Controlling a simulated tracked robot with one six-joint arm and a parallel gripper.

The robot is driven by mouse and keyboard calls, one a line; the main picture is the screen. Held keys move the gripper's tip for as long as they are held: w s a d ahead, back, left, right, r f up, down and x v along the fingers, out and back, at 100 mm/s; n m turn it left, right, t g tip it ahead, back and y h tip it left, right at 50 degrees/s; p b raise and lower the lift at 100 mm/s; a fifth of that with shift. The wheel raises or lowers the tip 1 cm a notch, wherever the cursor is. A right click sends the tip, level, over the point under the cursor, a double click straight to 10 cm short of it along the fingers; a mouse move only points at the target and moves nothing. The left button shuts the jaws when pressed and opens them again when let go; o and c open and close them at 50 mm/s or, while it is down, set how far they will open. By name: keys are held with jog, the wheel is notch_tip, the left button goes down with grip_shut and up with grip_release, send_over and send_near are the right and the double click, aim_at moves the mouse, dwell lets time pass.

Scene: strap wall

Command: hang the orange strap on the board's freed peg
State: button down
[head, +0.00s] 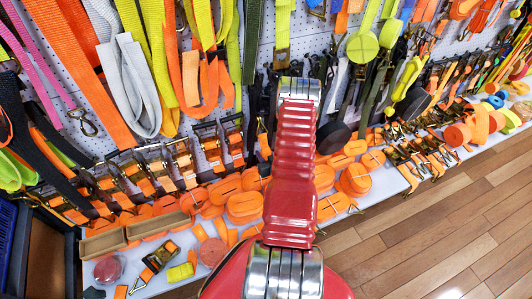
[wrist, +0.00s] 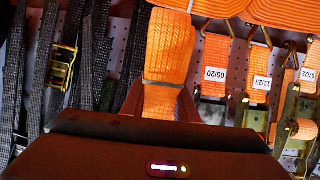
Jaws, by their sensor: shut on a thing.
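The orange strap (wrist: 168,55) stands in the middle of the wrist view, a wide flat band that narrows lower down. My gripper (wrist: 160,101) is shut on the strap's narrowed part, with dark fingers on either side. The strap's lower end is hidden behind the dark gripper body. The white pegboard (head: 205,150) shows in the head view, largely covered by hanging straps. I cannot make out a bare peg in either view. In the head view my red arm reaches up the middle towards the board and hides my gripper and the held strap.
Orange straps with dated white tags (wrist: 215,62) and metal hooks hang right of my gripper. Dark straps with a brass buckle (wrist: 60,68) hang left. Below the board, a white shelf (head: 385,185) carries several orange rolls. The wooden floor (head: 455,225) at right is clear.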

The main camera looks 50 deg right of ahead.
jog(key=c, duration=1.3)
grip_release()
jog(key=v, duration=1.3)
jog(key=shift+s+a, duration=0.2)
jog(key=shift+s, duration=0.1)
jog(key=shift+r, duration=0.1)
